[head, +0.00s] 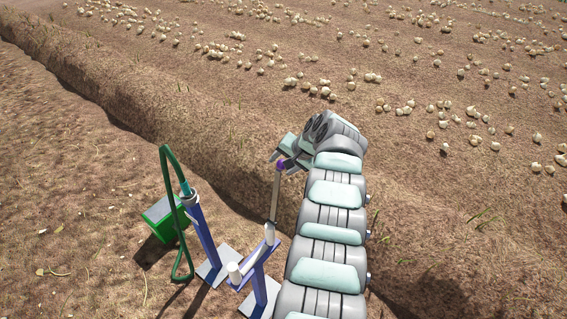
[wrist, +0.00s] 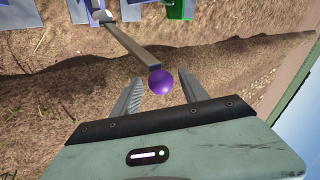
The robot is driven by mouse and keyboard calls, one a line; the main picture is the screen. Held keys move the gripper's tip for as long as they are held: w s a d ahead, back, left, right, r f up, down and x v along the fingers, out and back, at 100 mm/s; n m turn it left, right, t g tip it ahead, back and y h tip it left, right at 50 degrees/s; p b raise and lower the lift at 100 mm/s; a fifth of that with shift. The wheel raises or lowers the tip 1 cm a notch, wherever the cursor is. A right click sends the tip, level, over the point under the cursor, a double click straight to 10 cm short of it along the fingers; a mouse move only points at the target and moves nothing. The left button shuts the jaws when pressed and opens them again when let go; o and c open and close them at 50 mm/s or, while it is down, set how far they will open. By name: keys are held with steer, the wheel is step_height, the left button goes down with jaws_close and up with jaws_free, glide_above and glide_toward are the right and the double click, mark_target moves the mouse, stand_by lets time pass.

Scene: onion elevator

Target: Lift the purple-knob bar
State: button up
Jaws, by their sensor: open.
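The bar (head: 275,194) is a grey lever with a purple knob (head: 281,165) at its upper end. It rises from a blue-purple stand (head: 258,268) with white cylinders. In the wrist view the bar (wrist: 133,46) runs from the upper left to the purple knob (wrist: 162,82). My gripper (head: 283,160) is at the knob in the head view. In the wrist view my gripper (wrist: 159,84) is open, with one finger on each side of the knob. A gap shows between the knob and each finger.
A second blue post (head: 203,236) with a green hose (head: 169,195) stands left of the stand. A green box (head: 160,217) is behind it. Onions (head: 318,88) lie in rows on the soil beyond a raised earth bank (head: 150,125).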

steer(key=r+p, duration=0.2)
steer(key=p, duration=0.1)
steer(key=shift+s+d+p, duration=0.15)
steer(key=shift+s+p, duration=0.05)
steer(key=shift+p, duration=0.1)
steer(key=p, duration=0.1)
steer(key=r+p, duration=0.1)
steer(key=p, duration=0.1)
steer(key=shift+s+d, duration=0.25)
steer(key=p+v, duration=0.2)
steer(key=v, duration=0.5)
steer(key=shift+s+d, duration=0.3)
steer(key=shift+d, duration=0.05)
